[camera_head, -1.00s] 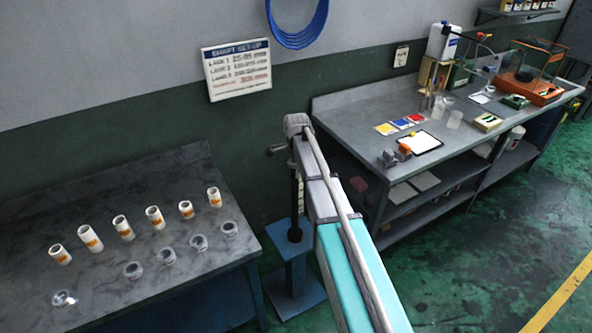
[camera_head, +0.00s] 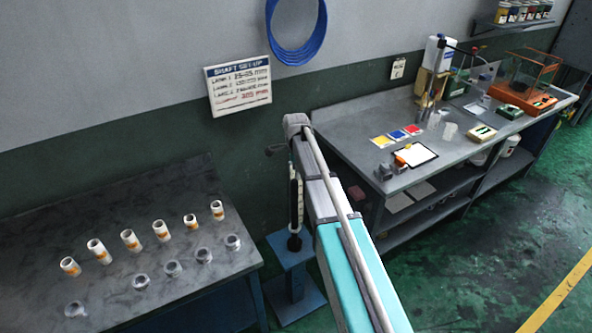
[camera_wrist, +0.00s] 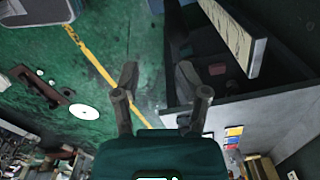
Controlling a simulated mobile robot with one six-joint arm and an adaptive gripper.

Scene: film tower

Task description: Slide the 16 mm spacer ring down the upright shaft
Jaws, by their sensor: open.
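My gripper (camera_wrist: 157,75) is open, with its two fingers apart and nothing visible between them in the wrist view. In the head view my arm blocks sight of the fingers. Several grey metallic rings (camera_head: 173,269) lie in a front row on the left bench (camera_head: 130,215). Several white tube-like pieces with orange bands (camera_head: 130,240) stand behind them. I cannot read any size, so I cannot tell which piece is the 16 mm spacer ring. A slim, dark and pale upright (camera_head: 295,200), perhaps the shaft, shows beside my arm above a blue stand (camera_head: 291,252). My arm partly hides it.
A right workbench (camera_head: 352,105) holds coloured cards (camera_head: 397,135), a clipboard (camera_head: 415,154) and an orange-framed case (camera_head: 525,85). A sign (camera_head: 238,87) and a blue coil (camera_head: 297,35) hang on the wall. Green floor (camera_head: 470,250) is open at the right.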

